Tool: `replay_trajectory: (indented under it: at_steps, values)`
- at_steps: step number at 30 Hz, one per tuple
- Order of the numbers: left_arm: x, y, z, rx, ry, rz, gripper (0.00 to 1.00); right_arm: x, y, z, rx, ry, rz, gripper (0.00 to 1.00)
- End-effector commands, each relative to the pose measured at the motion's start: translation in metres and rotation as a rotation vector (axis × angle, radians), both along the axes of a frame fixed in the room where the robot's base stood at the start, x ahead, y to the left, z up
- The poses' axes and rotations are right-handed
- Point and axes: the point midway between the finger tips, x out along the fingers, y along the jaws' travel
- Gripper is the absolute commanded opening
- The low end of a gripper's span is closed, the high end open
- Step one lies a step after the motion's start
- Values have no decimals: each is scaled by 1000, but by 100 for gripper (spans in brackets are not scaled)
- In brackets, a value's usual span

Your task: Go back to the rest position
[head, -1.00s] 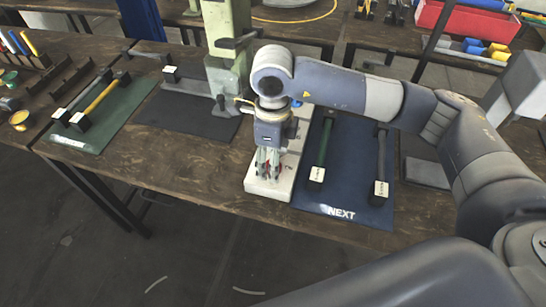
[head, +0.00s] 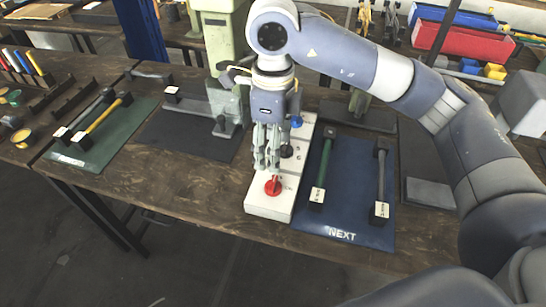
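My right gripper (head: 266,167) hangs pointing down above the white control box (head: 262,203), over the part between the red knob and the black knob. Its fingers are slightly apart, with nothing visible between them. The red knob (head: 273,186) is on the near end of the box, clear of the fingertips. The black knob (head: 287,151) is partly behind the fingers, and a blue knob (head: 296,121) is at the far end. My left gripper is not in view.
A blue mat (head: 343,205) marked NEXT holds a green-handled bar (head: 323,168) and a grey one (head: 381,180). A green press (head: 222,40) stands behind a dark mat (head: 185,137). A green mat (head: 98,150) with two bars lies left. The table's front edge is close.

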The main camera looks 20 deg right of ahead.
Motion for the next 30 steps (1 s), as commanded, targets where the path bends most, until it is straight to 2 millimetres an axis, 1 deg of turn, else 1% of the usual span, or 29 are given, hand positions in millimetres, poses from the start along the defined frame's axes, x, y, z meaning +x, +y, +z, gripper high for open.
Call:
replay_trajectory:
  at_steps: [3, 18, 20, 25, 28, 30]
  values:
    - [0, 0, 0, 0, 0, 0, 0, 0, 0, 5, 1, 1, 0, 60]
    - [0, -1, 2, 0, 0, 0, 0, 0, 0, 7, 1, 1, 0, 60]
    - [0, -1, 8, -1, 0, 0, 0, 0, 0, 13, 1, 1, 0, 60]
    - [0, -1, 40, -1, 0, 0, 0, 0, 0, 46, 1, -1, 0, 60]
    - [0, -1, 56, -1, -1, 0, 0, 0, 0, 62, 1, 1, 0, 60]
    - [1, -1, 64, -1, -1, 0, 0, 0, 0, 69, 1, 1, 0, 60]
